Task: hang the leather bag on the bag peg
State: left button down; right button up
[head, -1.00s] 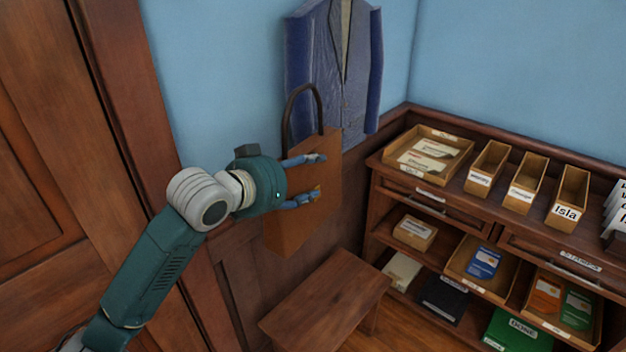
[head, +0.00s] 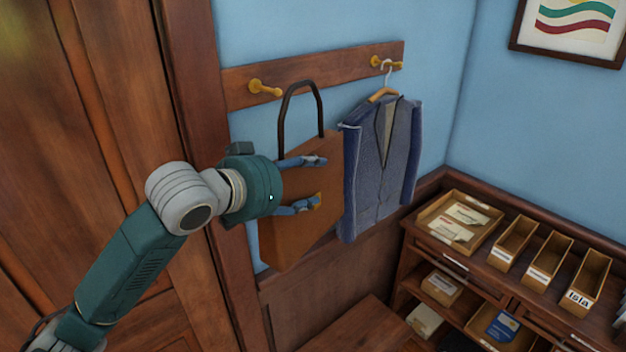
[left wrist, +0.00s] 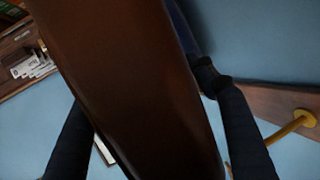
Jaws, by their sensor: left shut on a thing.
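The brown leather bag (head: 290,225) hangs upright from my left gripper (head: 314,182), with its dark handle loop (head: 301,84) standing up above it. The left gripper is shut on the bag's body, and the bag also fills the middle of the left wrist view (left wrist: 125,80). The wooden peg rail (head: 320,72) is on the blue wall. Its left brass peg (head: 264,88) is bare and appears just left of the handle loop. The left wrist view shows one peg (left wrist: 288,131) at right. My right gripper is not in view.
A wooden bench (head: 355,330) stands below. A shelf unit with trays and narrow boxes (head: 550,258) is at right. A wooden door (head: 90,130) is at left.

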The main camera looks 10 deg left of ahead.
pick_arm(q)
jog(key=shift+w+a, duration=0.7)
jog(key=shift+w, duration=0.1)
jog(key=w+a+f, duration=0.1)
jog(key=w+a, duration=0.4)
jog(key=a, duration=0.2)
jog(key=shift+w+a+f, duration=0.25)
jog(key=shift+w+a, duration=0.05)
jog(key=shift+w, duration=0.1)
dwell(0.4)
dwell(0.5)
jog(key=c, duration=0.5)
grip_release()
jog(key=shift+c, duration=0.2)
jog(key=v, duration=1.2)
jog(key=shift+r, duration=0.2)
